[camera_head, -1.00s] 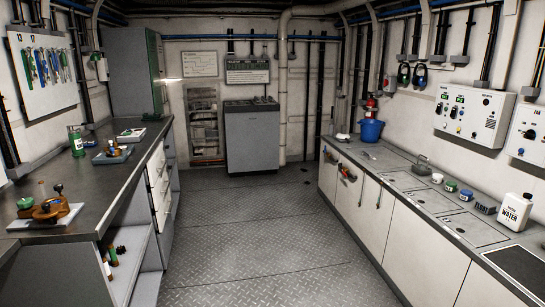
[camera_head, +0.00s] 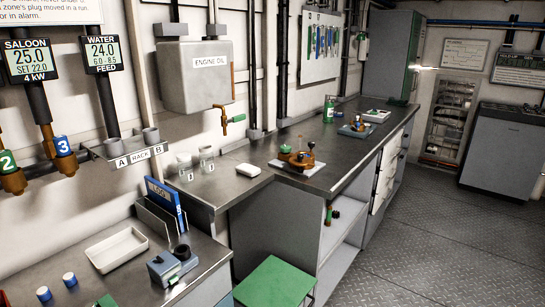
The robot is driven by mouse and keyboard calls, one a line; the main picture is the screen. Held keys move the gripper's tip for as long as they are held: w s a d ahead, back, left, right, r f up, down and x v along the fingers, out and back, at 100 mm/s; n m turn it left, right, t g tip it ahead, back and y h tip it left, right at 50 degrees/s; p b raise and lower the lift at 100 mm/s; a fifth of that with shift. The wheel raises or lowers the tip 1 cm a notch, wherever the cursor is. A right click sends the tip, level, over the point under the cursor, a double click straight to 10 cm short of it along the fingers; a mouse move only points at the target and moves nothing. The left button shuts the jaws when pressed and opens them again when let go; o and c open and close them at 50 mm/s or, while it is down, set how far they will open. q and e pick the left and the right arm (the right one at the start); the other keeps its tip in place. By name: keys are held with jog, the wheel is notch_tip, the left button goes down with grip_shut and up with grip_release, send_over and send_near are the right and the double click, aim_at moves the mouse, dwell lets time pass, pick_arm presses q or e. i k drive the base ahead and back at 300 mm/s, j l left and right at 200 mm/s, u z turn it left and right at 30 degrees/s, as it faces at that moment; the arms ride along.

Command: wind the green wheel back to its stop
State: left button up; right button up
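No gripper of mine shows in this view. A brass valve assembly (camera_head: 303,159) sits on a pale tray (camera_head: 284,166) on the far counter, with a small green wheel or cap (camera_head: 285,149) at its left and a dark knob above. At the left edge, a brass fitting with a green collar marked 2 (camera_head: 8,161) hangs below a pipe. Beside it hangs one with a blue collar marked 3 (camera_head: 64,146). I cannot tell which green part is the task's wheel, nor how far it is turned.
An engine oil tank (camera_head: 195,77) hangs on the wall. A white tray (camera_head: 117,250), a blue log book (camera_head: 164,197) and a grey device (camera_head: 166,268) stand on the near counter. A green-topped stool (camera_head: 275,284) stands in front. The floor (camera_head: 420,240) at right is clear.

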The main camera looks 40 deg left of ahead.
aim_at(285, 149)
jog(key=u, duration=1)
